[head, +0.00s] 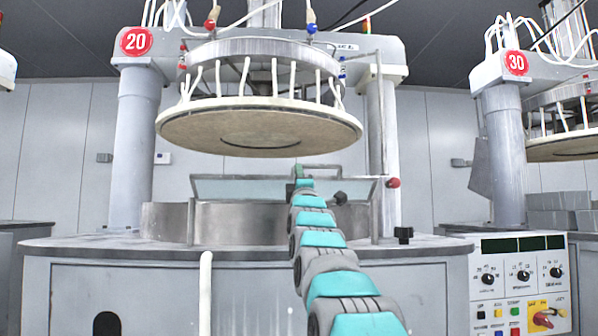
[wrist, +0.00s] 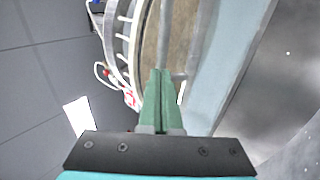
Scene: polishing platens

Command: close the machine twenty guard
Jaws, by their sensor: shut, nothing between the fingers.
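Machine twenty carries a red "20" sign (head: 136,41). Its guard (head: 240,188) is a pale, see-through panel in a thin metal frame, standing above the round metal basin wall (head: 255,222) and below the raised upper platen (head: 258,128). My gripper (head: 299,170) is at the guard's upper edge, in front of the panel, and my arm hides part of it. In the wrist view the green fingers (wrist: 157,72) are together and empty. A grey bar (wrist: 166,35) runs right by their tips, and the light-blue guard panel (wrist: 228,62) lies to the right. Contact is unclear.
A grey column (head: 136,140) stands left and a paler one (head: 390,150) right. A red knob (head: 393,183) sits by the guard's right end. A control panel (head: 519,285) and machine thirty (head: 515,63) are at right.

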